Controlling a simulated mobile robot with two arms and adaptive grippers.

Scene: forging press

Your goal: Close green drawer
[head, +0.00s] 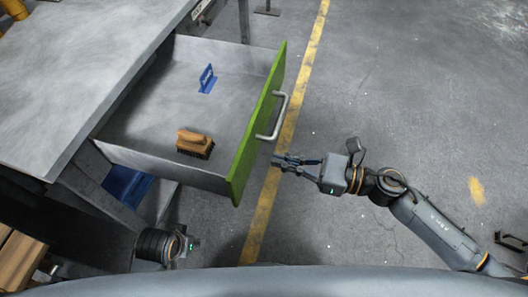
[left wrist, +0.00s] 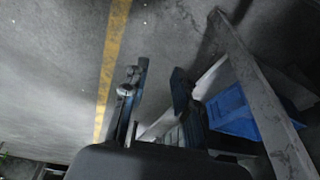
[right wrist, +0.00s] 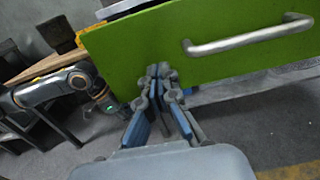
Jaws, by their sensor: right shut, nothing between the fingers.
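The green drawer (head: 258,128) is pulled out of the grey bench, its green front facing right with a silver handle (head: 273,117). A wooden brush (head: 194,144) and a small blue item (head: 207,78) lie inside it. My right gripper (head: 283,160) is shut and empty, just right of the front's lower part, below the handle. In the right wrist view the fingertips (right wrist: 162,72) are in front of the green front (right wrist: 150,48), left of the handle (right wrist: 250,37); contact cannot be told. My left gripper shows open and empty in the left wrist view (left wrist: 160,80), beside a blue bin.
The grey bench top (head: 75,60) lies left of the drawer. A blue bin (head: 128,185) sits below it, also in the left wrist view (left wrist: 233,110). A yellow floor line (head: 300,95) runs past the drawer front.

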